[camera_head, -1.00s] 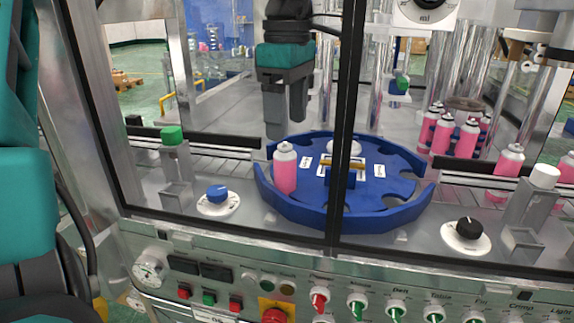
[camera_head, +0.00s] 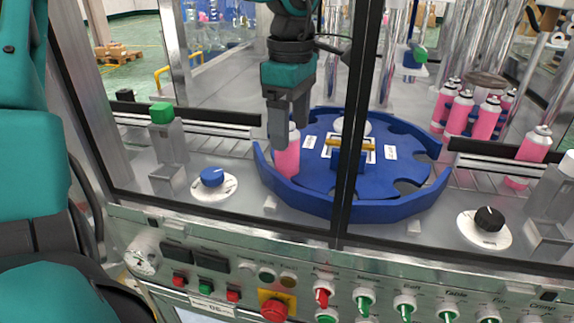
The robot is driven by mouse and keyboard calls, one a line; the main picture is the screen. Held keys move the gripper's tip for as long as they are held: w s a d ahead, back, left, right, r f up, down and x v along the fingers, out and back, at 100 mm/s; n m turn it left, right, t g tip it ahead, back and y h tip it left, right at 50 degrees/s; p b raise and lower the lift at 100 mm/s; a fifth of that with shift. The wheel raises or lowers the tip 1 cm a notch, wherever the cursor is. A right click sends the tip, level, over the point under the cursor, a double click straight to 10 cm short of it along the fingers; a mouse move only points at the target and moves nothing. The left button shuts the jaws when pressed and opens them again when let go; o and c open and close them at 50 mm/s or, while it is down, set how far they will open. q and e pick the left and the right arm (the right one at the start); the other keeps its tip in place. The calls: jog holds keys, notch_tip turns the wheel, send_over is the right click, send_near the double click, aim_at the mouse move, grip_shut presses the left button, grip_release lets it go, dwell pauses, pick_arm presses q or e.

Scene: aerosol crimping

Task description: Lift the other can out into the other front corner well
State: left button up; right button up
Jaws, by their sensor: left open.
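A pink can with a pale top (camera_head: 287,160) stands upright at the left front edge of the blue turntable (camera_head: 310,203). My left gripper (camera_head: 287,142) points down at the can's top, with its fingers open. The near finger covers part of the can's neck; I cannot tell whether the fingers touch it. The turntable's front right well (camera_head: 408,187) looks empty. A dark window post hides part of the turntable's middle. My right gripper is not in view.
Several pink cans (camera_head: 460,113) stand grouped at the back right, and another pink can (camera_head: 533,150) is on the right conveyor. A blue knob (camera_head: 212,177) and a black knob (camera_head: 489,218) flank the turntable. The window post (camera_head: 357,120) stands in front.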

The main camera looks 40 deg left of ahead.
aim_at(287, 154)
pick_arm(q)
jog(key=f, duration=0.5)
jog(key=shift+s+a, duration=0.25)
jog(key=shift+c, duration=0.2)
jog(key=c, duration=1.1)
